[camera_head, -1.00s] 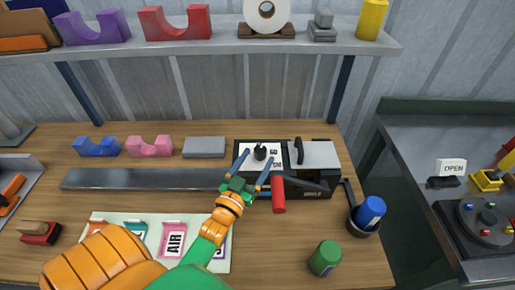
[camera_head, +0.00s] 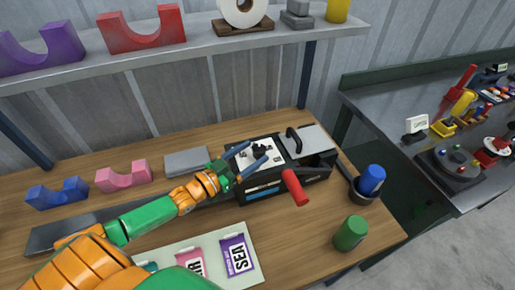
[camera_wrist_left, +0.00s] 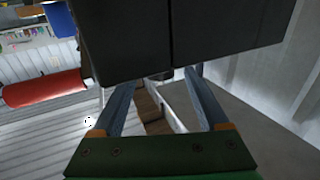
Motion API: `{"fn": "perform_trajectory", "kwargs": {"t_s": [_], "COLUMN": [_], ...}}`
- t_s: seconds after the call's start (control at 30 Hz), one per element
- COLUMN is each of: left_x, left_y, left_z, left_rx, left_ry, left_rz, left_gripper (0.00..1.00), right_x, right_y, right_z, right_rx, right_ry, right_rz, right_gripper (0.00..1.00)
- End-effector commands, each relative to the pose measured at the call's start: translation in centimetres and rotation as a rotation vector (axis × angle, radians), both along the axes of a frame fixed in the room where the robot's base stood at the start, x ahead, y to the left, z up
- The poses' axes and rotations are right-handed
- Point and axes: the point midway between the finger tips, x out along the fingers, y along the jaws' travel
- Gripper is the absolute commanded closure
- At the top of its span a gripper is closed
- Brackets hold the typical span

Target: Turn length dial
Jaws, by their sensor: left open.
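The black machine (camera_head: 285,188) stands on the wooden bench, with a white panel on its top left. A small dark knob, likely the length dial, shows on this panel (camera_head: 268,150), partly hidden by my gripper, so its setting cannot be read. My left gripper (camera_head: 258,152) is open, its two blue-grey fingers apart at the panel's left side. I cannot tell whether they touch the knob. In the left wrist view the open fingers (camera_wrist_left: 165,85) point at dark machine faces (camera_wrist_left: 170,40), and the dial does not show clearly. My right gripper is not in view.
The machine's red handle (camera_head: 295,187) sticks out in front. A grey block (camera_head: 187,161) and pink (camera_head: 123,177) and blue (camera_head: 57,193) cradles lie left. A shelf (camera_head: 190,51) runs above.

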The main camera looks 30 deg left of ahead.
Motion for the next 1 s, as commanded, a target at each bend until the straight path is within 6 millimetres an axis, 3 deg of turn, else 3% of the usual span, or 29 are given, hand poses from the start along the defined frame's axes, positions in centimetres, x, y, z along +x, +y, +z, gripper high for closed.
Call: {"fn": "perform_trajectory", "kwargs": {"t_s": [0.2,0.5,0.57,0.8,1.0], "left_x": [2.6,3.0,3.0,3.0,3.0], "left_y": [-0.9,-1.1,-1.1,-1.1,-1.2], "left_z": [0.1,0.0,0.0,0.0,0.5], "left_rx": [-0.001,0.000,0.000,0.000,-0.006], "left_ry": [-0.002,0.001,0.001,0.001,-0.002], "left_rz": [0.001,0.000,0.000,0.000,0.036], "left_gripper": [0.23,0.23,0.34,0.99,1.00], "right_x": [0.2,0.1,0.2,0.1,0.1], "right_y": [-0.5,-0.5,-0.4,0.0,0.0], "right_z": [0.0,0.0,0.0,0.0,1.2], "right_rx": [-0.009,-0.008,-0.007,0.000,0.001], "right_ry": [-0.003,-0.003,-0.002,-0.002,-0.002], "right_rz": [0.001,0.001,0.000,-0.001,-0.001], "right_gripper": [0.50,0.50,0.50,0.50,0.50]}}
